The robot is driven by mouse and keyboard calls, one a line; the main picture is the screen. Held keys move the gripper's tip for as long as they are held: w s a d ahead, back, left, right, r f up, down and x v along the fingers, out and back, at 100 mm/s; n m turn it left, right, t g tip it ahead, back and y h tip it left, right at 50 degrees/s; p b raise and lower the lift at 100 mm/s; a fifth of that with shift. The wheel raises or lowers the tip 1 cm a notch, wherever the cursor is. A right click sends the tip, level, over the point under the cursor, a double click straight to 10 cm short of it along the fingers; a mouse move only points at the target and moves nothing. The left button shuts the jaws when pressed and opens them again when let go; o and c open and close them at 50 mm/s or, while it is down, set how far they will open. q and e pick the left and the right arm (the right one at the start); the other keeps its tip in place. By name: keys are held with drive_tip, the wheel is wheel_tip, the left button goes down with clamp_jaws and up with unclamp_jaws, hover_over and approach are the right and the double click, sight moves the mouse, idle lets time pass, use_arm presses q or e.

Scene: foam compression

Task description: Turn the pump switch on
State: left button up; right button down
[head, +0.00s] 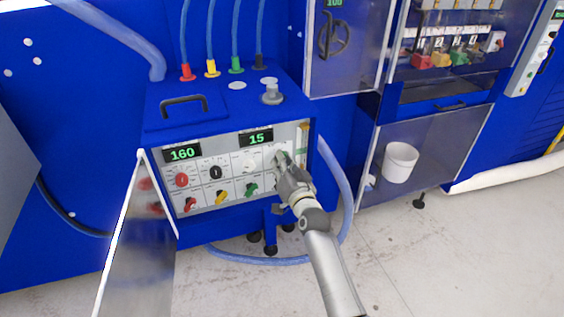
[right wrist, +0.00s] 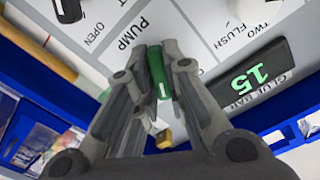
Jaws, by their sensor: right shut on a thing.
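The control panel (head: 235,197) is on the front of a blue cabinet and carries several knobs and switches. The pump switch, a green handle (right wrist: 158,75), shows between my right fingers in the right wrist view, beside the printed word PUMP. My right gripper (right wrist: 160,85) is shut on this green switch. In the head view my right gripper (head: 284,163) is at the right end of the panel and hides the switch there. I cannot tell its turned position. My left gripper is out of view.
Displays read 160 (head: 182,153) and 15 (head: 257,138). A green knob (head: 251,189) and a yellow knob (head: 221,197) sit left of my gripper. An open metal door (head: 140,250) hangs at the panel's left. A blue hose (head: 340,190) curves beside the cabinet.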

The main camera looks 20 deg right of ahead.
idle(0.3)
drive_tip(key=c, duration=1.5)
unclamp_jaws()
drive_tip(key=shift+s, duration=0.1)
drive_tip(key=s, duration=1.1)
drive_tip(key=shift+s+d, duration=0.2)
drive_tip(key=shift+s, duration=0.2)
